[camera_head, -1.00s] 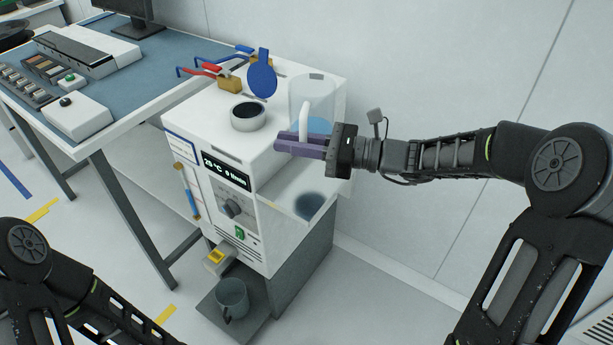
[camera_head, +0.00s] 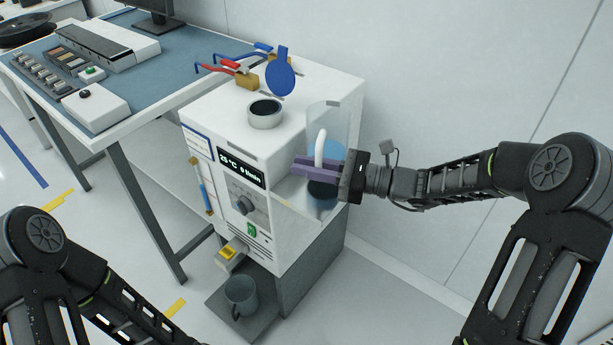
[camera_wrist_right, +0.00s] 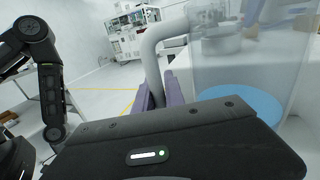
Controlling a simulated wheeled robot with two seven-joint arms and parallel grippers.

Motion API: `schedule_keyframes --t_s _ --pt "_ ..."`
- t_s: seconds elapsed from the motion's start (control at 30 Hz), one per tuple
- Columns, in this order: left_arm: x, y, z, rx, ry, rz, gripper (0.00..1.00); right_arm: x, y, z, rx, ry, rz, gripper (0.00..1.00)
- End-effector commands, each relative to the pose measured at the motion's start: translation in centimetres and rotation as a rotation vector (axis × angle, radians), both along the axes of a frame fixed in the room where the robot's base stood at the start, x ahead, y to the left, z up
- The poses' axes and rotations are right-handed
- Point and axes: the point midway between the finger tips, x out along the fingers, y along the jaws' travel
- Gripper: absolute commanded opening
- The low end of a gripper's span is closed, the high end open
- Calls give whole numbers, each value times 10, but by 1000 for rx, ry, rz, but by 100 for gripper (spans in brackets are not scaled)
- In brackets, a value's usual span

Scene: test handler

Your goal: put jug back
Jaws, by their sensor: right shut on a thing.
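The jug (camera_head: 341,122) is clear with a white handle and blue liquid at its bottom. My right gripper (camera_head: 302,167) is shut on the jug's white handle. In the right wrist view the handle (camera_wrist_right: 153,62) runs down between the purple fingers, and the jug (camera_wrist_right: 240,75) stands to the right.
The white machine (camera_head: 222,119) has an open round filler neck (camera_head: 265,114) with a raised blue lid (camera_head: 281,72) and red and blue levers on top. A grey mug (camera_head: 240,292) stands on the low tray below.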

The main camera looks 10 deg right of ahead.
Motion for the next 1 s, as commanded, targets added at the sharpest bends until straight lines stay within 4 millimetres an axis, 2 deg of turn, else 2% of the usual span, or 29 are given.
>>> schedule_keyframes --t_s 0.2,0.63,0.67,0.9,1.0 --pt "0 0 -2 0 0 0 47 0 0 -28 2 1 0 0" --pt "0 0 -5 0 0 0 47 0 0 -35 0 -2 0 0" --pt "0 0 -4 0 0 0 47 0 0 -36 -1 0 -1 16" --pt "0 0 -4 0 0 0 47 0 0 -35 -1 0 -1 35" --pt "0 0 -4 0 0 0 47 0 0 -35 -1 0 -1 36"
